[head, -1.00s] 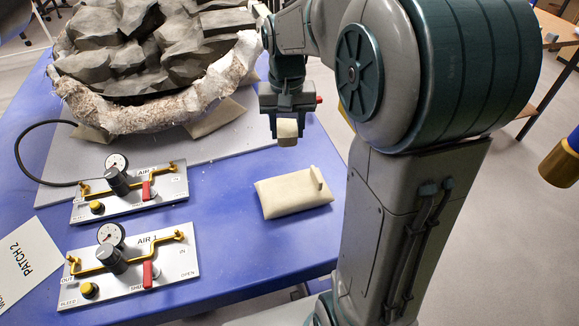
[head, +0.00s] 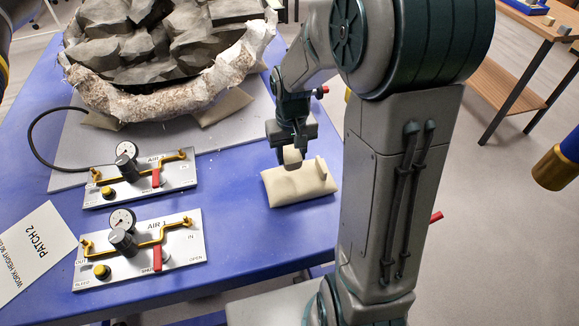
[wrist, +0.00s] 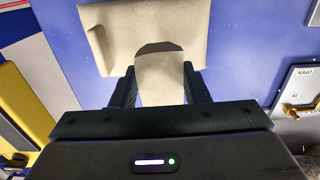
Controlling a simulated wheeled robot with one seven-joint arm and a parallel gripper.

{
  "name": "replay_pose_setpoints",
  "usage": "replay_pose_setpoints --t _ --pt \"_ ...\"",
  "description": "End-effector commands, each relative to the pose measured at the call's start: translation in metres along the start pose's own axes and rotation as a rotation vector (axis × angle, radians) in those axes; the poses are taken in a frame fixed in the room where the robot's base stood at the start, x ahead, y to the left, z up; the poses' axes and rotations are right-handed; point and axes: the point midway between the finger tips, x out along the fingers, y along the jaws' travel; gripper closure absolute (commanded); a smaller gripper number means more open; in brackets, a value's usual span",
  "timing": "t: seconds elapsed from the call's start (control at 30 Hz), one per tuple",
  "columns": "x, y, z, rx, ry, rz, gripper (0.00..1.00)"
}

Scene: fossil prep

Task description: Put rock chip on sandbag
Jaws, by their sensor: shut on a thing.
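The rock chip (head: 292,156) is a small beige block. It also shows in the wrist view (wrist: 160,80) between the two dark fingers. My gripper (head: 291,147) is shut on it, pointing down. The sandbag (head: 300,187) is a beige cushion with a small upright tab, lying on the blue table; it also fills the top of the wrist view (wrist: 185,20). The chip is at the sandbag's far side in the head view and overlaps it in both views. I cannot tell whether the chip touches the sandbag.
Two valve panels (head: 190,250) with gauges stand on the blue table (head: 235,225) to the left. A large rock in a plaster jacket (head: 170,100) sits behind on a grey sheet. Bare table surrounds the sandbag.

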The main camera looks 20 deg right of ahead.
Motion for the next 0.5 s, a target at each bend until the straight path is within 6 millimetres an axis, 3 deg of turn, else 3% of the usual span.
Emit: replay_pose_setpoints --t 0.17,0.5 --pt "0.009 -0.009 0.011 0.0 -0.001 0.0 0.85" --pt "0.047 -0.009 0.012 0.0 -0.003 0.0 0.85"
